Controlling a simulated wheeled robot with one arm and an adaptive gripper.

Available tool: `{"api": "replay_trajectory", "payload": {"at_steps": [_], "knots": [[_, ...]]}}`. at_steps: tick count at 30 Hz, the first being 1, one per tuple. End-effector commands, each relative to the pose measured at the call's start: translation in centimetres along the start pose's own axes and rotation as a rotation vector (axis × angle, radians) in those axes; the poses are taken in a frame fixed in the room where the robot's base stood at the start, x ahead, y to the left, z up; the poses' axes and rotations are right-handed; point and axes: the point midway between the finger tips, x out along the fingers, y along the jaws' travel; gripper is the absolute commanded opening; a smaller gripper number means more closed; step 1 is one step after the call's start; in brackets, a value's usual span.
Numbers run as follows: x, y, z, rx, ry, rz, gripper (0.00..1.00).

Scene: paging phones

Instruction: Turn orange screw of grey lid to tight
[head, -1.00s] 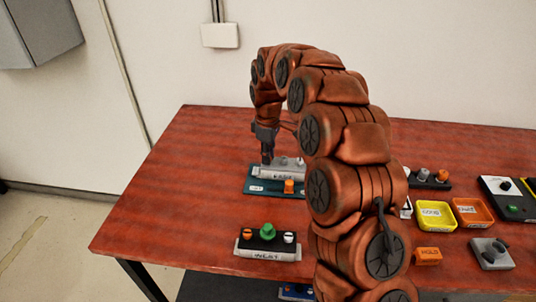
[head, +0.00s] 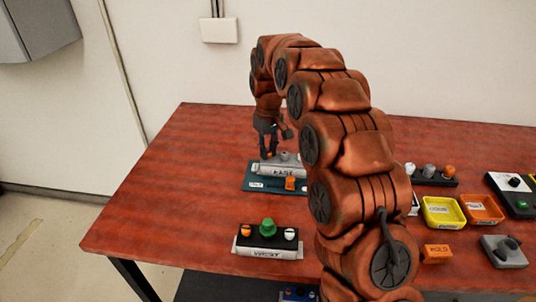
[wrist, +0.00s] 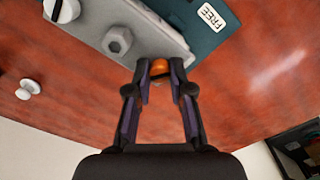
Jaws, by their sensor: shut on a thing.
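The grey lid (head: 283,168) lies on a teal board (head: 255,181) in the left part of the red table. It also shows at the upper left of the wrist view (wrist: 158,38), with a grey hex knob (wrist: 119,41) on top. The orange screw (wrist: 160,66) is at the lid's end, between my fingertips. My gripper (wrist: 160,72) points down and is shut on this screw; the fingers partly hide it. In the head view my gripper (head: 269,153) is at the lid's far left end. The screw's slot or mark cannot be made out.
An orange block (head: 290,183) stands at the board's front side. A black unit with a green knob (head: 267,226) sits nearer the front edge. Yellow (head: 441,224) and orange (head: 496,222) trays are at the right. My arm hides the middle of the table.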

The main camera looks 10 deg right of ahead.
Motion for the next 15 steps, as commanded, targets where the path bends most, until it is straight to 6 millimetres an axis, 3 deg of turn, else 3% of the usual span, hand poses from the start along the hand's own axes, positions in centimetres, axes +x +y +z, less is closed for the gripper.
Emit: {"api": "replay_trajectory", "payload": {"at_steps": [15], "knots": [[0.14, 0.05, -0.04, 0.490, 0.001, 0.001, 0.00]]}}
